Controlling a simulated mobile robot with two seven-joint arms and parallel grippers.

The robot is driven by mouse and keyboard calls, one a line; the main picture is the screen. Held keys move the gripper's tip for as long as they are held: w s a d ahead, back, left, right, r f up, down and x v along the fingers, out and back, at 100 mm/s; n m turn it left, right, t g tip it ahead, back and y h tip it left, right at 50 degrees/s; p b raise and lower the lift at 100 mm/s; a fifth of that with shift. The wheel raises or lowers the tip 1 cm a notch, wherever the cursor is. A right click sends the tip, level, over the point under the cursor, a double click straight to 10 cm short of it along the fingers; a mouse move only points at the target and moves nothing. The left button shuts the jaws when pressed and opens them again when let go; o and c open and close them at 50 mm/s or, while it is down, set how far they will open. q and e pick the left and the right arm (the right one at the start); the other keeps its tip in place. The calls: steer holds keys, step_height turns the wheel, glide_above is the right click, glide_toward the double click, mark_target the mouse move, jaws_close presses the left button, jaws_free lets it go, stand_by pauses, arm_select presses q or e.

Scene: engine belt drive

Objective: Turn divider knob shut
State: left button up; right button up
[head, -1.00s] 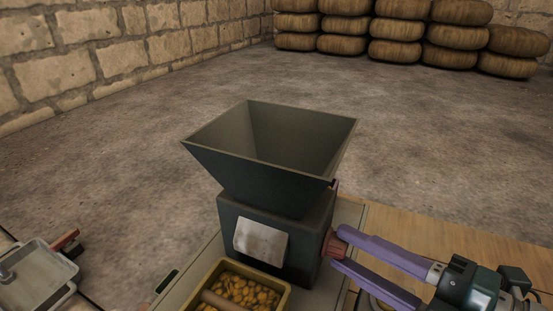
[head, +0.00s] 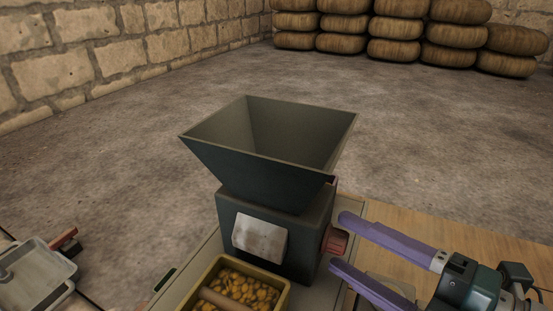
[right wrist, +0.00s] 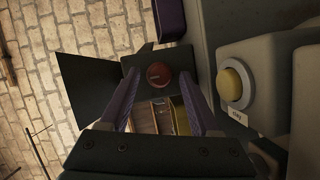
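The divider knob (head: 336,241) is a red knob on the right side of the dark divider box (head: 262,235), under a dark open hopper (head: 270,145). In the right wrist view the knob (right wrist: 159,75) is round and red with a dark mark on its face. My right gripper (head: 338,240) has purple fingers spread apart, just to the right of the knob and clear of it. In the right wrist view the fingers (right wrist: 167,90) stand either side of the knob, with nothing held. My left gripper is not visible in the head view.
A yellow bin (head: 240,290) with yellowish pieces and a brown roller-like bar stands in front of the box. A grey tray (head: 32,272) is at the lower left. A yellow button (right wrist: 236,85) labelled "clay" shows in the right wrist view. Sacks are stacked at the back.

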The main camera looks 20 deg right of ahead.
steer(key=b+v, duration=0.1)
steer(key=v, duration=0.7)
steer(key=shift+s, duration=0.3)
steer(key=shift+s+d+r, duration=0.15)
steer(key=shift+s+d, duration=0.1)
steer(key=shift+s, duration=0.4)
